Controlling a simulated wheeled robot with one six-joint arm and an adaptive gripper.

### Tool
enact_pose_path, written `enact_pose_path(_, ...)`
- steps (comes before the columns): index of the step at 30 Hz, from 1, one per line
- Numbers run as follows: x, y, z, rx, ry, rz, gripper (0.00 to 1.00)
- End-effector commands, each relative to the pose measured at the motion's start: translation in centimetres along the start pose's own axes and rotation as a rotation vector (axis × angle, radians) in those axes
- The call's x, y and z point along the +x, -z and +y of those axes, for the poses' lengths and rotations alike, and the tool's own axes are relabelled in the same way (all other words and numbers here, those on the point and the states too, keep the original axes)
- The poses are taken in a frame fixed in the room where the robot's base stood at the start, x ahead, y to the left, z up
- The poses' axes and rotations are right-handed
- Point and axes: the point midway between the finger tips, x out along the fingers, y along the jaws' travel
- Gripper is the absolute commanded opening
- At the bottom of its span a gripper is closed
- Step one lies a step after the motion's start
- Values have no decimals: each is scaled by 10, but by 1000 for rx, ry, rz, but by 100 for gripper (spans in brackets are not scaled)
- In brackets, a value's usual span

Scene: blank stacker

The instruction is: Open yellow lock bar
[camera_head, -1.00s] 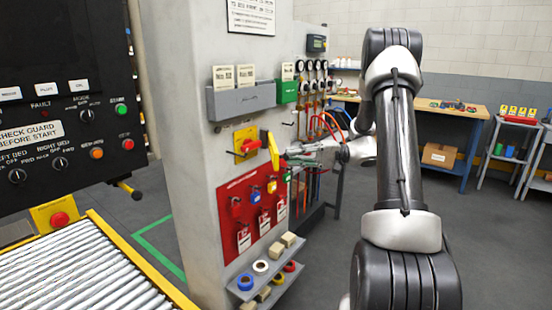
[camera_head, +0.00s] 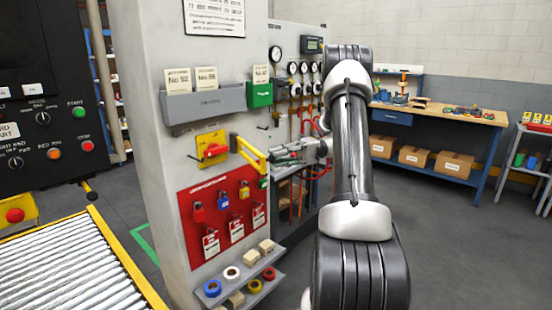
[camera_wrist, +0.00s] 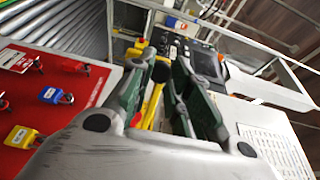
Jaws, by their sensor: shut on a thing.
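The yellow lock bar (camera_head: 249,148) sticks out from the grey pillar, just right of a yellow plate (camera_head: 203,140) with a red handle (camera_head: 215,151). My gripper (camera_head: 269,157) is at the bar's outer end and is shut on it. In the wrist view the bar (camera_wrist: 153,104) shows between the green and grey fingers of my gripper (camera_wrist: 165,68). The exact contact at the fingertips is partly hidden by the fingers.
A red board (camera_head: 190,222) with padlocks and tags hangs below the plate. A small shelf (camera_head: 256,292) with tape rolls juts out lower down. A grey card holder (camera_head: 207,106) is above.

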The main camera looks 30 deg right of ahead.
Motion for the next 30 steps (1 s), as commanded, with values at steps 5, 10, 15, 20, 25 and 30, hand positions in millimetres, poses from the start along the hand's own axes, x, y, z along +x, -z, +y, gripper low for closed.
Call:
enact_pose_path(5, 0, 2, 0, -4, -1, 2, 0)
enact_pose_path(10, 0, 2, 0, -3, -1, 2, 0)
enact_pose_path(15, 0, 1, 0, -2, -1, 1, 37)
enact_pose_path(20, 0, 1, 0, -1, -1, -1, 44)
enact_pose_path(25, 0, 0, 0, 0, 0, -1, 44)
enact_pose_path(30, 0, 0, 0, 0, 0, -1, 44)
